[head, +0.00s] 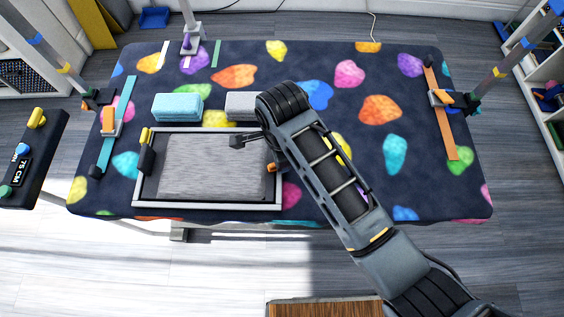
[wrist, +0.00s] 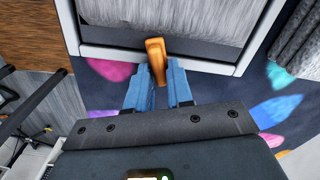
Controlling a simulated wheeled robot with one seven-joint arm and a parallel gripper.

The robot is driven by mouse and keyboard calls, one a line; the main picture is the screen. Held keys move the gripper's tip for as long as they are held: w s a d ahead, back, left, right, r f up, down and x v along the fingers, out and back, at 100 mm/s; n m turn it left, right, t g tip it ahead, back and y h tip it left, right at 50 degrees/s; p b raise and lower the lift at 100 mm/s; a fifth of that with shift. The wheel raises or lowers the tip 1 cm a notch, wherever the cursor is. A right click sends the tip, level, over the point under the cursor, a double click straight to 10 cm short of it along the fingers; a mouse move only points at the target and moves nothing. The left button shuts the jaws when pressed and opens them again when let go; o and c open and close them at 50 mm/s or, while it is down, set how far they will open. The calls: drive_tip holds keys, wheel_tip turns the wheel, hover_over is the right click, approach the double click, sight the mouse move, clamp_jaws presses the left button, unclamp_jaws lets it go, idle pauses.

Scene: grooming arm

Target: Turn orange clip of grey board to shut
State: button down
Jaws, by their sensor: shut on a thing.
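The grey board (head: 215,165) lies in a pale frame (head: 207,206) on the front left of the patterned table; it also shows in the wrist view (wrist: 170,38). The orange clip (head: 272,167) is at the frame's right side in the head view. In the wrist view the clip (wrist: 155,52) sticks out over the frame's edge, tilted slightly. My gripper (wrist: 157,78) has its blue fingers on either side of the clip's lower part, shut on it. In the head view my arm hides most of the gripper.
A yellow clip on a black block (head: 147,150) sits at the frame's left side. A blue folded towel (head: 178,107) and a grey one (head: 243,105) lie behind the frame. Posts on slotted rails (head: 117,125) stand at the table's left and right (head: 440,110).

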drive_tip(key=shift+m, duration=1.4)
drive_tip(key=c, duration=1.1)
unclamp_jaws()
drive_tip(key=shift+o, duration=0.2)
drive_tip(key=shift+r, duration=0.1)
drive_tip(key=shift+r, duration=3.9)
drive_tip(key=shift+o, duration=0.3)
drive_tip(key=o, duration=0.5)
